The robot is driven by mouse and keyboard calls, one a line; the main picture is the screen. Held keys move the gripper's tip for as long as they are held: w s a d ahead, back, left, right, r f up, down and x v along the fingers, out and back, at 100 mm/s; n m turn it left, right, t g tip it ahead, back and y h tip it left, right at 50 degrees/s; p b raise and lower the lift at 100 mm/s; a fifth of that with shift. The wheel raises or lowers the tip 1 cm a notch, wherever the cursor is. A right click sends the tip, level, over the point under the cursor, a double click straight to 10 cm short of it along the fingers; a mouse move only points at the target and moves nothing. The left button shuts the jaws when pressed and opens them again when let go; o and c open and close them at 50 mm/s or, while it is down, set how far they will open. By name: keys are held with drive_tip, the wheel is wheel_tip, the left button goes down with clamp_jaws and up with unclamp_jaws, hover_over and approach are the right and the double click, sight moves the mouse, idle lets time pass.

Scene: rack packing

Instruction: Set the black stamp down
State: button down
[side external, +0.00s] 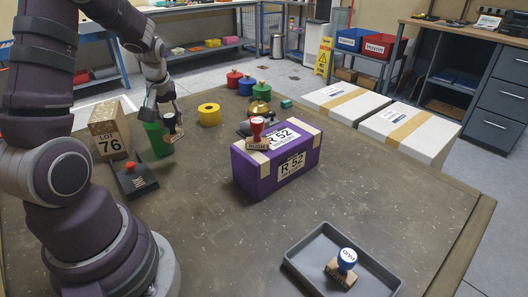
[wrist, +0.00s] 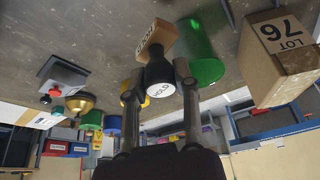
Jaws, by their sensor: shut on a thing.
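In the wrist view the two fingers (wrist: 158,86) sit on either side of the stamp's black handle (wrist: 158,72), and the wooden base (wrist: 156,38) points away from my gripper. The stamp is right beside the green cylinder (side external: 157,141). I cannot tell whether its base touches the table or whether the stamp touches the cylinder.
A LOT 76 carton (side external: 109,138) and a black pad with a red knob (side external: 134,181) stand left. A purple box (side external: 262,180) carries a red stamp (side external: 257,130). A grey tray (side external: 305,254) holds a blue stamp (side external: 345,262). The front middle is clear.

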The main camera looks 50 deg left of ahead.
sight(174, 140)
wheel_tip(174, 140, down, 7)
drive_tip(key=shift+a+f, duration=0.1)
drive_tip(key=shift+f, duration=0.1)
drive_tip(key=shift+f, duration=0.15)
drive_tip(key=c, duration=0.8)
unclamp_jaws()
drive_tip(key=shift+c, duration=0.2)
drive_tip(key=v, duration=1.3)
drive_tip(key=s+d+r+m+t+h, duration=0.1)
drive_tip(key=d+r+m+t+h, duration=0.1)
drive_tip(key=d+m, duration=0.4)
drive_tip(key=s+d+r+m+t+h, duration=0.1)
drive_tip(key=d+r+m+h, duration=0.1)
drive_tip(key=d+m, duration=0.5)
drive_tip(key=d+r, duration=0.1)
drive_tip(key=d, duration=0.5)
drive_tip(key=shift+d+r+t, duration=0.2)
drive_tip(key=shift+r+t, duration=0.15)
drive_tip(key=shift+t, duration=0.05)
